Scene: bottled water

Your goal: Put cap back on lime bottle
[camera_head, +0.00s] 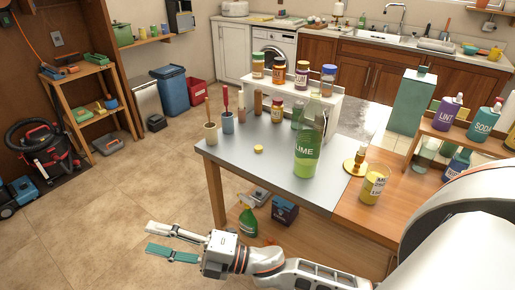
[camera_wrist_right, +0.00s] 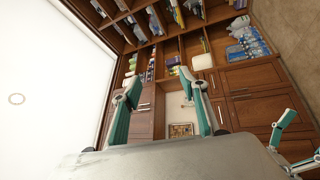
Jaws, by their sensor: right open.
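The lime bottle (camera_head: 307,158), clear with green liquid and a LIME label, stands upright on the grey table top in the head view. No cap is evident on its neck. A small yellow disc, looking like a cap (camera_head: 258,149), lies on the table to its left. My right gripper (camera_head: 160,241) is in front of and below the table at left, its teal fingers apart and empty. Its fingers also show in the right wrist view (camera_wrist_right: 164,90). My left gripper (camera_wrist_right: 282,145) appears at that view's right edge, fingers apart, partly cut off.
The table (camera_head: 240,165) holds tool cups (camera_head: 210,133) at left and a white shelf (camera_head: 300,88) with jars behind. A brass stand (camera_head: 357,160) and a yellow beaker (camera_head: 373,187) stand right of the bottle.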

